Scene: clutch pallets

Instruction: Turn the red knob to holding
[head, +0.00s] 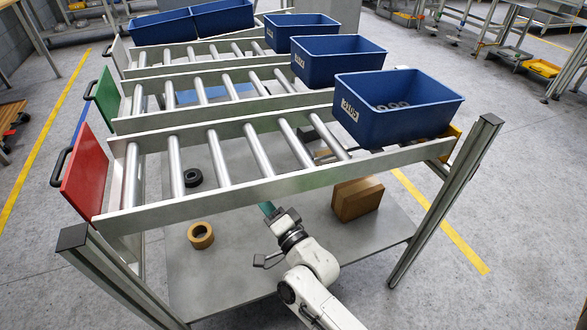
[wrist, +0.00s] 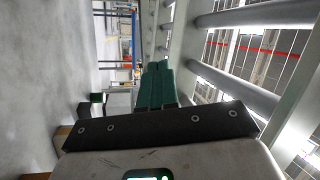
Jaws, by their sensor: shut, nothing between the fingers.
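No red knob can be made out in either view. A red panel (head: 88,178) with a black handle (head: 60,166) stands upright at the left end of the nearest roller lane. My gripper (head: 267,209) is in front of that lane, at about the middle of its length and below its front rail, well to the right of the red panel. In the wrist view its green fingers (wrist: 155,84) are together with nothing between them. They point along the rail and rollers.
Blue bins (head: 395,112) stand at the right ends of the lanes. The lower shelf (head: 240,275) carries a tape roll (head: 200,236), a black ring (head: 193,177) and a cardboard box (head: 357,198). A metal post (head: 445,200) stands at the right.

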